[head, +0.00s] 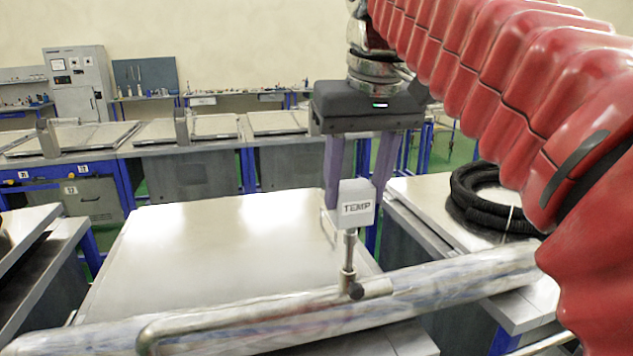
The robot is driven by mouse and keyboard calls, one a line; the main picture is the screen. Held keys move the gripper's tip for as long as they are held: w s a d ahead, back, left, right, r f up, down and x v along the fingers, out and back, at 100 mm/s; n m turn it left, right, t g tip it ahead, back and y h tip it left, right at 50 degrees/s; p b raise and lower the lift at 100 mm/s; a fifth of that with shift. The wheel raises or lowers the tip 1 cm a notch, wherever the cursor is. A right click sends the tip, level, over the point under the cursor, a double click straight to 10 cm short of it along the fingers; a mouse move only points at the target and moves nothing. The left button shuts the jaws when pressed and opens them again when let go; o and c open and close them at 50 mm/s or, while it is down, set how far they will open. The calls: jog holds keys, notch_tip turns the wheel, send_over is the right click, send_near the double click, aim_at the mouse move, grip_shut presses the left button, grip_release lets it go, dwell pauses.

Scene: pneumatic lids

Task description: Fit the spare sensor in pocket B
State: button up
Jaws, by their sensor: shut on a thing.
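A pale grey sensor head marked TEMP (357,208) is held between the two purple fingers of my gripper (357,190). My gripper is shut on it, upright above the front of the bench. A thin metal stem (349,250) runs straight down from the sensor head to a small dark fitting (353,290) on a metal-clad pipe (460,275). I cannot tell whether the stem is inside the fitting or only in front of it. No letter B shows on any pocket.
A thinner bent tube (230,320) lies along the pipe across the foreground. A bare bench top (220,245) lies behind it. A coiled black hose (490,200) rests on the right bench. More benches and a grey cabinet (80,80) stand behind.

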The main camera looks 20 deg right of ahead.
jog(key=shift+s+x, duration=0.15)
jog(key=shift+x, duration=0.45)
jog(key=shift+s+x, duration=0.15)
jog(key=shift+x, duration=0.4)
dwell(0.4)
jog(key=o, duration=1.1)
jog(key=shift+f, duration=0.15)
jog(key=shift+o, duration=0.2)
jog(key=shift+v, duration=3.55)
jog(key=shift+s, duration=0.1)
